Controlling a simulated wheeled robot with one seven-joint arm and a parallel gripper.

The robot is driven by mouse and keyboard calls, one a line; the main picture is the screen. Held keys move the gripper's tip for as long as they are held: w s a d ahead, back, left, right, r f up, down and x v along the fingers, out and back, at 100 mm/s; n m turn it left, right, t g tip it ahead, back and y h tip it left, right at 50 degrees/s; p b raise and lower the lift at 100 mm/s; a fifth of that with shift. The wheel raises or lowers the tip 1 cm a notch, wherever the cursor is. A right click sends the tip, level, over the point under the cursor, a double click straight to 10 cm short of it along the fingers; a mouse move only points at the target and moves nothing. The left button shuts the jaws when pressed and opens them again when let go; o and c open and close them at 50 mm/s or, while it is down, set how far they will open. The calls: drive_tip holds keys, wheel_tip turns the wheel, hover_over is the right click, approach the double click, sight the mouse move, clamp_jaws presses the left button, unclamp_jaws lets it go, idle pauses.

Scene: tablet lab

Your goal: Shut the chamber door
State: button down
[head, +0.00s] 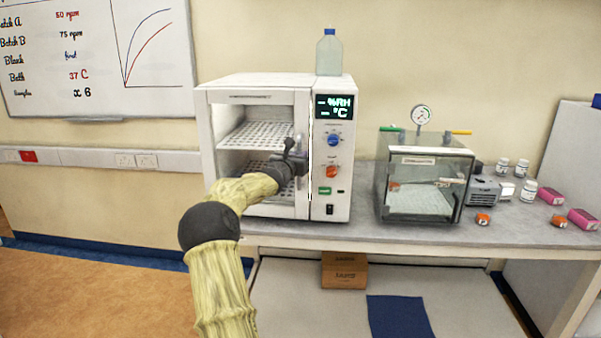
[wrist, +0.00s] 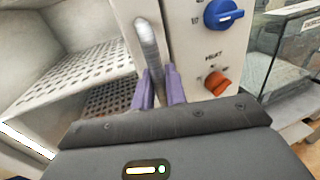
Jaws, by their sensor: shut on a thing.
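The white chamber (head: 262,82) stands on the bench, with perforated shelves (head: 255,136) visible inside. Its framed door (head: 250,97) appears almost flush with the front, with a thin bright line at its right edge beside the control panel. Whether it is fully shut is hard to tell. My gripper (head: 298,160) is at the door's right edge and hides part of it. In the wrist view, the two purple fingers of my gripper (wrist: 161,88) are shut on the silver upright door handle (wrist: 148,42), left of the panel knobs.
A bottle (head: 329,53) stands on top of the chamber. A clear box (head: 422,185) with a gauge stands to the right on the bench (head: 360,234). Small jars (head: 529,189) and pink boxes (head: 582,219) lie farther right. Open floor is at the left.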

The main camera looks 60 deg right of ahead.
drive_tip(key=shift+d+r+t+b, duration=0.25)
drive_tip(key=shift+d+t+b, duration=0.15)
drive_tip(key=shift+d+b, duration=0.3)
drive_tip(key=c, duration=1.9)
unclamp_jaws()
drive_tip(key=shift+r, duration=0.1)
drive_tip(key=o, duration=0.4)
drive_tip(key=shift+w+d+f, duration=0.1)
drive_tip(key=shift+d+f, duration=0.1)
drive_tip(key=shift+c, duration=0.2)
drive_tip(key=shift+a+n, duration=0.1)
drive_tip(key=shift+n, duration=0.2)
drive_tip(key=shift+f, duration=0.15)
